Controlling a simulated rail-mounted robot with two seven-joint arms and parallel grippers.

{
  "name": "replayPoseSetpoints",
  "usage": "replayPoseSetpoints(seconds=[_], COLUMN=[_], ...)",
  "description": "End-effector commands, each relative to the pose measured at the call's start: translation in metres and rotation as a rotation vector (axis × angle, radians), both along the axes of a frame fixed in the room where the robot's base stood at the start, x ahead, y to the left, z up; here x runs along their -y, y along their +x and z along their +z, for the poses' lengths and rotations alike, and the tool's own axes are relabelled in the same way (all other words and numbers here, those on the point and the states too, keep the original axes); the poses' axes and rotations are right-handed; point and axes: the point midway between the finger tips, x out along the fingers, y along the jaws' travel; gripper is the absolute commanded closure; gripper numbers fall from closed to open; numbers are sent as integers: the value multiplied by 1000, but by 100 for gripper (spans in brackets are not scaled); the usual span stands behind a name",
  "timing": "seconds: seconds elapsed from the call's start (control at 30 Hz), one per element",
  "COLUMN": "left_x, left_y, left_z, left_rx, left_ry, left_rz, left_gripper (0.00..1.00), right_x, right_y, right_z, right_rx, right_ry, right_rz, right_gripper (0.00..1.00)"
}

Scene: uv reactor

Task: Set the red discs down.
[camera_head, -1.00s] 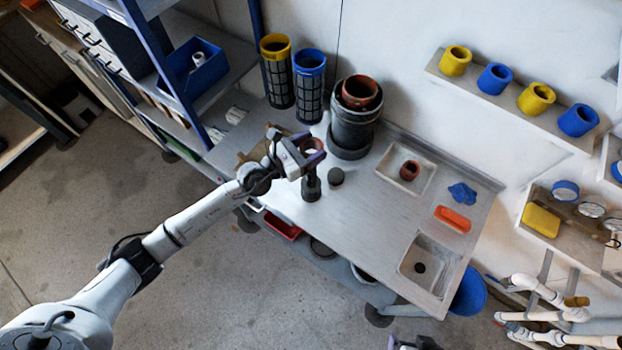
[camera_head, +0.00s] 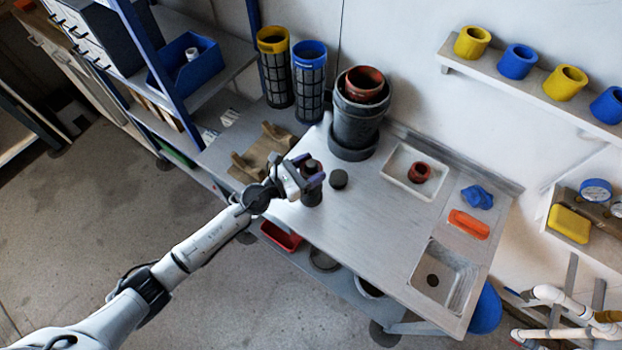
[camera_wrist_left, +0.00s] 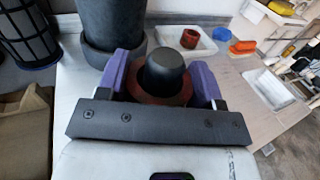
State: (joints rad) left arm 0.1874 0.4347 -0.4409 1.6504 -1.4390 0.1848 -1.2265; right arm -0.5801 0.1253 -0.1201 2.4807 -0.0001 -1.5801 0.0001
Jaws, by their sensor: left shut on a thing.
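My left gripper (camera_head: 313,180) is shut on a red disc (camera_wrist_left: 180,96), a ring between its purple fingers. In the left wrist view, the rounded top of a dark post (camera_wrist_left: 164,72) shows up through the middle of the ring. In the head view, the dark post (camera_head: 311,196) stands upright on the bench, and the gripper is at its upper part. Another red ring (camera_head: 419,173) lies in a white tray (camera_head: 400,160). A red-brown cylinder (camera_head: 365,80) sits in the top of a dark canister (camera_head: 357,122). My right gripper is out of view.
A small dark cap (camera_head: 339,179) lies just right of the post. A tan cradle (camera_head: 262,150) is to the left. Two mesh cylinders, yellow-topped (camera_head: 275,70) and blue-topped (camera_head: 309,80), stand behind. A sink (camera_head: 445,272) and orange piece (camera_head: 468,224) are at right. The middle of the bench (camera_head: 370,215) is clear.

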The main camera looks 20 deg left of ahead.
Motion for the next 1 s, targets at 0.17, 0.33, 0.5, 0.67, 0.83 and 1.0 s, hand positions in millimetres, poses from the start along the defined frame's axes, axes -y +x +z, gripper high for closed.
replayPoseSetpoints(seconds=[0.17,0.33,0.5,0.67,0.83,1.0], left_x=[1,1,0,0,0,0], left_y=[-1,0,0,0,0,0], left_z=[-31,-44,-44,-44,-50,-49], left_rx=[-3,-4,-1,-1,-1,-1], left_ry=[-5,-4,-2,0,0,0], left_rz=[0,-1,0,-1,-1,-1], left_gripper=[63,63,63,63,63,28], right_x=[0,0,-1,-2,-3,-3], right_y=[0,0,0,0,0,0], right_z=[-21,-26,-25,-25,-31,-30], right_rx=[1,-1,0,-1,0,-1], right_ry=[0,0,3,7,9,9], right_rz=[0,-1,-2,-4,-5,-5], right_gripper=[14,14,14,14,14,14])
